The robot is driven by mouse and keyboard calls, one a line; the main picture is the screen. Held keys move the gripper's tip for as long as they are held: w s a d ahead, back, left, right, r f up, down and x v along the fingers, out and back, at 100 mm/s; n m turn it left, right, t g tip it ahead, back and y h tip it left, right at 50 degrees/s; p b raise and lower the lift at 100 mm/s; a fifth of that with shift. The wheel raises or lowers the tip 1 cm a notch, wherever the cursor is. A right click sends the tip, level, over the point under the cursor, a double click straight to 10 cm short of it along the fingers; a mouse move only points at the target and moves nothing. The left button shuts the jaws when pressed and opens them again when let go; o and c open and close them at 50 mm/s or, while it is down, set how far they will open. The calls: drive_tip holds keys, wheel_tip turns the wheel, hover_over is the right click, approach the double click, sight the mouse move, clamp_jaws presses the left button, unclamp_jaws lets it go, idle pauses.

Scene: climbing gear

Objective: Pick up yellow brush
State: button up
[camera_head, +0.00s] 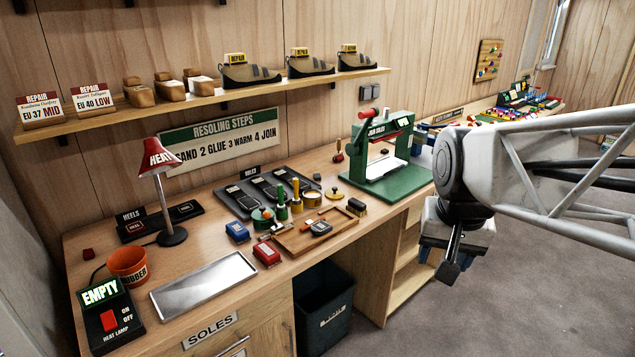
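Several yellow things on the workbench could be the yellow brush, and they are too small to tell apart surely. A small block with a yellowish top and dark body (356,207) lies at the right end of the wooden tray. A flat yellow piece with a knob (334,194) lies behind it. My gripper (447,272) hangs right of the bench, in front of the shelf opening, apart from all of these. Its fingers are seen edge-on, so their opening is unclear.
The wooden tray (290,244) holds a small grey item. A green press (390,165) stands between the small tools and my arm. A lamp (163,170), a metal tray (204,284) and an orange cup (128,266) are at left. A dark bin (324,308) stands below the bench.

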drive_tip(key=w+a+r+m, duration=0.2)
drive_tip(key=w+a, duration=0.1)
drive_tip(key=w, duration=0.5)
drive_tip(key=w+a+r+m, duration=0.1)
drive_tip(key=w+a, duration=0.1)
drive_tip(key=w, duration=0.6)
drive_tip(key=m+g, duration=0.2)
drive_tip(key=m, duration=0.7)
hover_over(297, 198)
drive_tip(key=f, duration=1.5)
drive_tip(key=shift+w+f, duration=0.1)
drive_tip(key=shift+w, duration=0.1)
drive_tip(key=shift+w+a+f, duration=0.15)
drive_tip(key=shift+w+a, duration=0.05)
drive_tip(key=shift+f, duration=0.1)
drive_tip(key=shift+f, duration=1.25)
drive_tip(key=shift+w+d+f, duration=0.1)
drive_tip(key=shift+f, duration=2.5)
